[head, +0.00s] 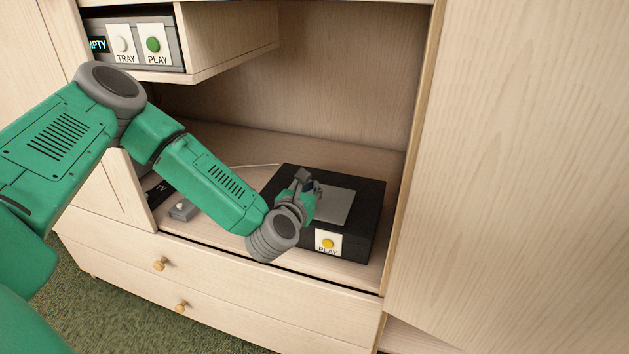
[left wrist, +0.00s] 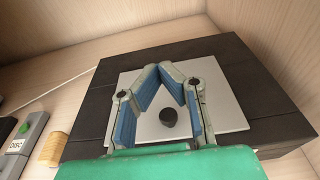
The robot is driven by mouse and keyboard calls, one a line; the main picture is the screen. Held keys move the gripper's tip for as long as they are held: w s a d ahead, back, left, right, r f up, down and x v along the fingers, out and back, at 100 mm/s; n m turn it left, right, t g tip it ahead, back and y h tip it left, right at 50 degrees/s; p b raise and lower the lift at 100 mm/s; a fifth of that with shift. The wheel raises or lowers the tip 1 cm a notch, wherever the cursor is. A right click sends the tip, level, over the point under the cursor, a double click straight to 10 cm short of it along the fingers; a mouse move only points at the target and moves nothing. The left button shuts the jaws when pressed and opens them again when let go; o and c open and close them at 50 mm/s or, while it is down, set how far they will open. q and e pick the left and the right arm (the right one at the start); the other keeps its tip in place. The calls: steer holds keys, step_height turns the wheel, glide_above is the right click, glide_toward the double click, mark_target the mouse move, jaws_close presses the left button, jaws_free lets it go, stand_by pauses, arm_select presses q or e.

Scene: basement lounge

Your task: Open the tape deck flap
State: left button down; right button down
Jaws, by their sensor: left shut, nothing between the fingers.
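The tape deck (head: 355,240) is a black box on the cabinet shelf, with a yellow PLAY button (head: 328,243) on its front. Its flap (head: 336,207) is a light grey panel lying flat on the top. In the left wrist view the flap (left wrist: 232,128) carries a round black knob (left wrist: 168,117). My left gripper (head: 307,186) is over the deck's top, partly covering the flap. In the left wrist view its fingers (left wrist: 160,71) are shut tip to tip with nothing between them. The knob shows between the finger links, not gripped. My right gripper is out of view.
A grey player with TRAY and PLAY buttons (head: 145,46) sits in the upper compartment. A small grey device (head: 182,209) lies on the shelf left of the deck. The cabinet's right side panel (head: 409,150) stands close to the deck. Drawers (head: 220,292) are below.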

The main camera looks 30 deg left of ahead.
arm_select(q)
steer(key=shift+w+a+r, duration=0.2)
steer(key=shift+w+r, duration=0.6)
steer(key=shift+w, duration=0.2)
stand_by(1.0)
